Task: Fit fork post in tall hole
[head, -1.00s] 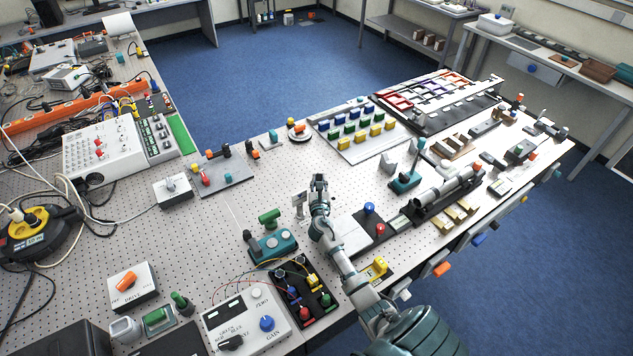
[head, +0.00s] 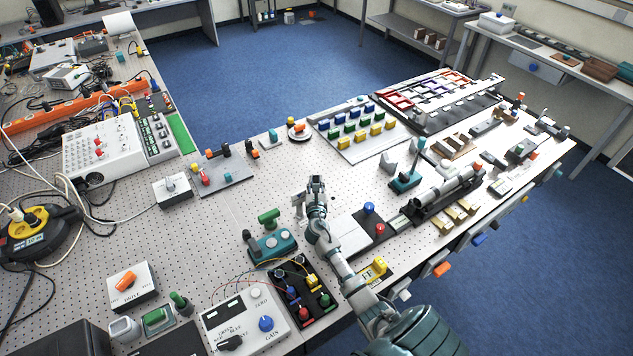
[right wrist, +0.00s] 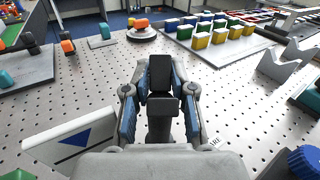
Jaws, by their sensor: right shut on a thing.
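My right gripper (head: 315,186) is over the pegboard table, near the middle of the head view. In the right wrist view its two blue-padded fingers (right wrist: 160,108) are closed around a dark grey, blocky piece (right wrist: 163,106), which I take to be the fork post. Its lower end is hidden behind my gripper's body. In the head view my gripper covers most of it. I cannot make out the tall hole for certain in either view. My left gripper is not in view.
A white plate with a blue triangle (right wrist: 72,138) stands close left of my gripper. Bare pegboard lies ahead, before the coloured blocks (head: 358,131).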

